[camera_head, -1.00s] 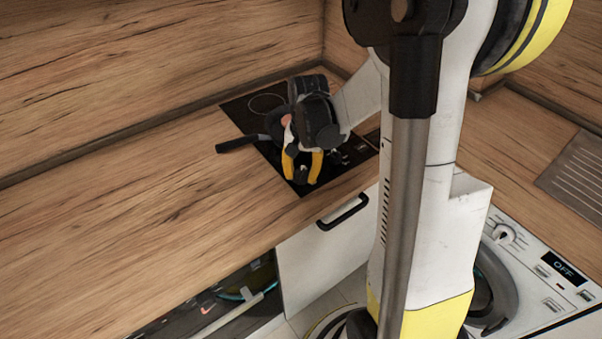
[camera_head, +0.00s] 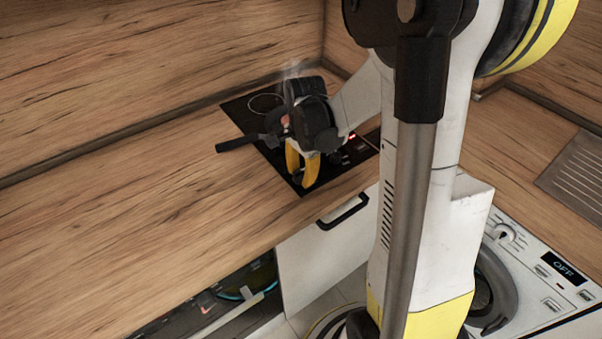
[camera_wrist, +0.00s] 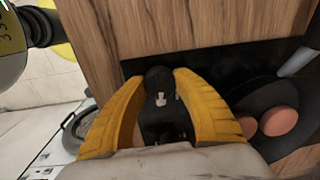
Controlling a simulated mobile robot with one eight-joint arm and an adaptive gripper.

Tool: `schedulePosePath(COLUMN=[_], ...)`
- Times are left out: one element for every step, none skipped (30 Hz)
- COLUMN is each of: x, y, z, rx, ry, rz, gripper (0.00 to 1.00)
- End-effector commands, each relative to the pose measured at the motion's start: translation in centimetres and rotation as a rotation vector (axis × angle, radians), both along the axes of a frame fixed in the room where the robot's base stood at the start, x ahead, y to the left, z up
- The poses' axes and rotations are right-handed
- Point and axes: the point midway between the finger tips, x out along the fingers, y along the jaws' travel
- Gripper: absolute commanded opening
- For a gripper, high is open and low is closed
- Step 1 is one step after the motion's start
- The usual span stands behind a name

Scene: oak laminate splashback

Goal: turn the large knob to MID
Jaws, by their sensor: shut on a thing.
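A black round knob (camera_wrist: 158,78) with a small white mark sits between my fingers in the wrist view, on the front part of the black hob. My gripper (camera_wrist: 158,92) has its two yellow fingers closed on either side of the knob. In the head view my gripper (camera_head: 302,176) points down at the front of the hob (camera_head: 240,108), and the knob is hidden there by the fingers. I cannot read any MID label around the knob.
A dark pan (camera_wrist: 243,97) holding orange-brown round pieces (camera_wrist: 279,121) stands beside my gripper; its handle (camera_head: 237,143) sticks out left. A red light (camera_head: 352,137) glows on the hob. The wooden worktop (camera_head: 130,190) to the left is clear. A washing machine (camera_head: 540,280) reads OFF.

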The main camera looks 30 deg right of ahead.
Motion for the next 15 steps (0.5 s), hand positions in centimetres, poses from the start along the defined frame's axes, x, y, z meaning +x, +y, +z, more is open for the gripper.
schedulePosePath(x=[-0.09,-0.09,-0.09,-0.1,-0.1,-0.1,-0.1,-0.1,-0.1,-0.1,-0.1,-0.1,-0.1,-0.1,-0.11], y=[0.02,0.02,0.02,0.03,0.03,0.03,0.03,0.03,0.03,0.03,0.03,0.03,0.03,0.03,0.03], z=[-0.05,-0.05,-0.05,-0.05,-0.05,-0.05,-0.05,-0.05,-0.05,-0.05,-0.05,-0.05,-0.05,-0.05,-0.05], rx=[0.0,0.001,0.0,0.0,0.0,0.0,0.0,0.001,0.001,0.001,0.001,0.001,0.001,0.001,0.001], ry=[0.002,0.002,0.002,0.002,0.002,0.002,0.002,0.002,0.002,0.002,0.002,0.002,0.002,0.002,0.002], rz=[-0.009,-0.014,-0.02,-0.023,-0.026,-0.028,-0.029,-0.03,-0.03,-0.03,-0.03,-0.03,-0.03,-0.03,-0.03], gripper=[0.05,0.05,0.05,0.05,0.05,0.05,0.05,0.05,0.05,0.05,0.05,0.05,0.05,0.05,0.05])
